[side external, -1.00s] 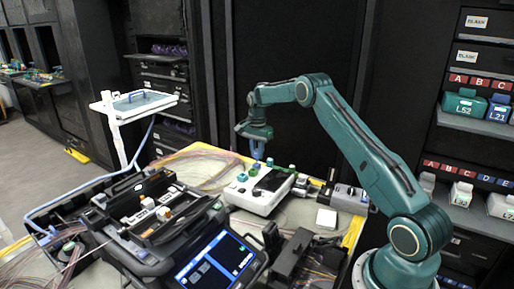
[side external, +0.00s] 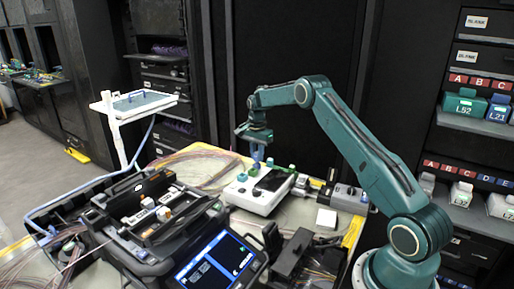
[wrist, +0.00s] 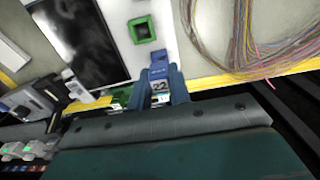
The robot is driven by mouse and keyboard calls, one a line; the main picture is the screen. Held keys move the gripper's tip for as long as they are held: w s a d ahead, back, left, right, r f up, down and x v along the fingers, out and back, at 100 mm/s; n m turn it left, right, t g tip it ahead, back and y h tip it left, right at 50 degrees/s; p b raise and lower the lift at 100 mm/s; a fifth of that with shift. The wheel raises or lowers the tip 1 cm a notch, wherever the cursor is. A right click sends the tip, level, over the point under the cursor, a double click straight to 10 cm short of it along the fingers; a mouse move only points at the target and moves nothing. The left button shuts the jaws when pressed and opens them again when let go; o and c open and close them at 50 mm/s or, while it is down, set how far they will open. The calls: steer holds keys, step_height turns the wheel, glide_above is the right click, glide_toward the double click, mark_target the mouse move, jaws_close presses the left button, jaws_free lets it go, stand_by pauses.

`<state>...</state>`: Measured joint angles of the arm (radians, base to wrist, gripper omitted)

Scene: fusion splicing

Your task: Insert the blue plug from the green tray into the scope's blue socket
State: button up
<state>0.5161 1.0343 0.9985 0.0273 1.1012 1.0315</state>
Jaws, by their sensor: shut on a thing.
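The scope (side external: 262,191) is a white box with a dark screen on the table; its white face (wrist: 118,10) and a green square socket (wrist: 142,29) show in the wrist view. In the wrist view my gripper (wrist: 163,78) is shut on the blue plug (wrist: 159,87), which carries a label reading 22. A blue part (wrist: 160,57) shows just beyond the fingertips, at the scope's edge. I cannot tell whether it is plug or socket, or how deep the plug sits. The green tray is not clearly visible.
A black splicer (side external: 160,220) with a lit screen (side external: 215,262) stands at the front left. Loose fibres (wrist: 255,35) lie beside the scope. Tall dark racks stand behind.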

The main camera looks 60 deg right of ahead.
steer(key=shift+f, duration=0.7)
stand_by(1.1)
steer(key=o, duration=0.9)
steer(key=shift+o, duration=0.2)
steer(key=shift+r, duration=0.2)
steer(key=shift+r, duration=2.85)
steer(key=shift+r, duration=0.1)
